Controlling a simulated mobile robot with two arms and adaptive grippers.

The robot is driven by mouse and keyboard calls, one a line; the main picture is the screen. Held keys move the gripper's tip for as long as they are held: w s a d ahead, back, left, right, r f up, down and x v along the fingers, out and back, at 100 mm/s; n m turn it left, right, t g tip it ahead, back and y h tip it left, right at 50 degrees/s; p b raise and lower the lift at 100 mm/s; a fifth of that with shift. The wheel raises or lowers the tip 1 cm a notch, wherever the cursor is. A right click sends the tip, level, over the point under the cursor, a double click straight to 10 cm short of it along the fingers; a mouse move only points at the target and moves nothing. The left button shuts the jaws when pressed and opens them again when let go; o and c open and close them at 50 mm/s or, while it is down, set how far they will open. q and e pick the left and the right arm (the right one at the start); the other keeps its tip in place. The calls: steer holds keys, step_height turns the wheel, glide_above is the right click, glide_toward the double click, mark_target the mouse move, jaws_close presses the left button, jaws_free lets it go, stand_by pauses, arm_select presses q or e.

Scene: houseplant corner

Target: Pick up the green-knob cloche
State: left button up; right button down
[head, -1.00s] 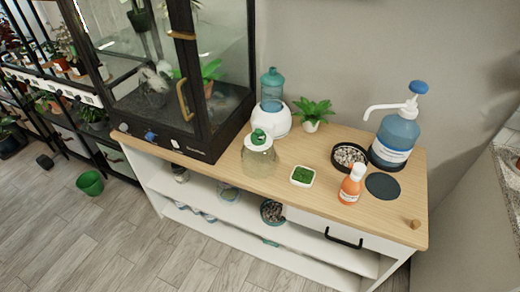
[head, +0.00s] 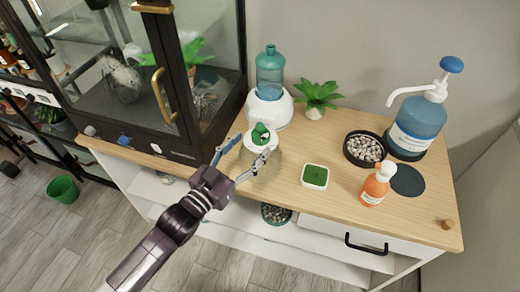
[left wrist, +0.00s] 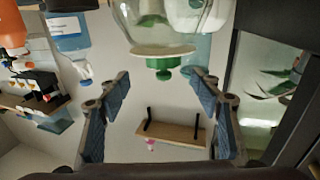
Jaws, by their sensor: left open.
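The green-knob cloche (head: 261,134) is a clear glass dome with a pale top and green knob, upright near the front edge of the wooden bench top. My left gripper (head: 251,146) reaches in from the left, its open fingers just in front of the cloche and partly covering the glass. In the left wrist view the picture is upside down; the cloche's knob (left wrist: 160,68) hangs at top centre, between and beyond the open fingertips (left wrist: 160,82). The fingers hold nothing. My right gripper is not in view.
A teal bottle on a white round base (head: 269,100) stands close behind the cloche. A glass cabinet (head: 190,120) is to the left. To the right are a green moss tray (head: 315,177), an orange bottle (head: 375,186), a pebble dish (head: 364,148) and a blue pump bottle (head: 417,125).

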mark_target(260, 134)
arm_select(q)
steer(key=x, duration=0.4)
steer(key=p+x, duration=0.1)
steer(key=x, duration=0.1)
steer(key=shift+w+f, duration=0.35)
steer(key=shift+f, duration=0.05)
jaws_close()
steer(key=shift+r, duration=0.25)
